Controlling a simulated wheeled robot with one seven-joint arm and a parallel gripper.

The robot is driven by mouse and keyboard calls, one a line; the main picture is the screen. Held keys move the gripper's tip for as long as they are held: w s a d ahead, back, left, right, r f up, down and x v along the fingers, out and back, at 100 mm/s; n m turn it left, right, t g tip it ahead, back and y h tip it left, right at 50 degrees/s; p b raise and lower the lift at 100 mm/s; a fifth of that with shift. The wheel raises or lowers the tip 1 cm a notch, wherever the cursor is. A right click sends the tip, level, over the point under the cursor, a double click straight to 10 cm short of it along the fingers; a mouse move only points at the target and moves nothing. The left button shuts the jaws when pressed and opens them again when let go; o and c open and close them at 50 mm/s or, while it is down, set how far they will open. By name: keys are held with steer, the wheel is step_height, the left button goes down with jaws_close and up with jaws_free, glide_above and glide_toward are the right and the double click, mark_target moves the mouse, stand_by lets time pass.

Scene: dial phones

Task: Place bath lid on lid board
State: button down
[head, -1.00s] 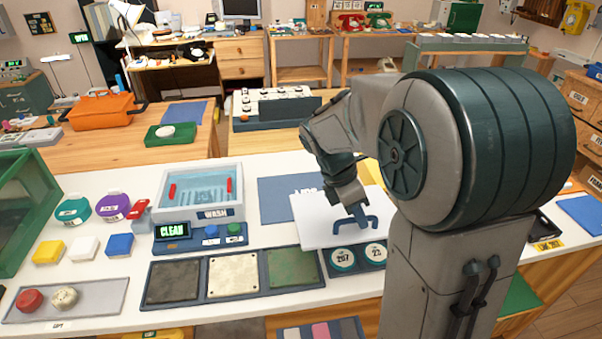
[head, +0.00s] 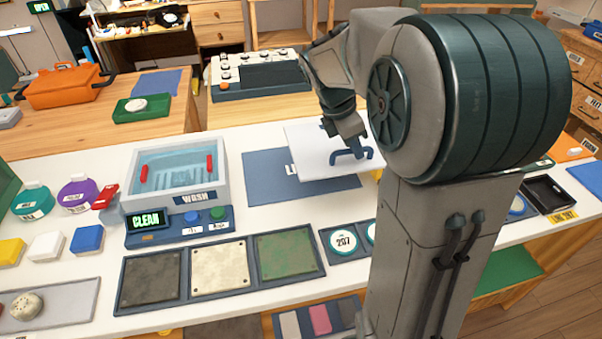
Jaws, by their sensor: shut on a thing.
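The bath lid (head: 312,140) is a white flat panel with a blue handle (head: 352,154). My gripper (head: 345,140) is shut on the handle and holds the lid over the right part of the lid board. The lid board (head: 270,180) is a flat blue mat on the white counter, right of the wash bath. The lid hides part of the board and most of its white lettering. I cannot tell whether the lid touches the board. The wash bath (head: 178,200) stands uncovered, with blue water and two red grips inside.
A panel reading CLEAN (head: 150,219) with buttons stands before the bath. Three square plates (head: 220,268) lie on a tray at the front. Round number discs (head: 344,241) lie right of them, partly behind my arm. A black tray (head: 549,194) is at the right.

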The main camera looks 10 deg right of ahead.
mark_target(303, 151)
steer(key=w+a+f, duration=0.2)
steer(key=a, duration=0.1)
steer(key=w+a+f, duration=0.1)
steer(key=a+f, duration=0.1)
steer(key=a, duration=0.1)
steer(key=w+a+f, duration=0.2)
steer(key=a, duration=0.1)
steer(key=shift+w+a+f, duration=0.2)
steer(key=shift+w, duration=0.15)
step_height(303, 151, down, 4)
steer(key=shift+f, duration=0.1)
steer(key=c, duration=1.5)
jaws_free()
steer(key=shift+o, duration=0.2)
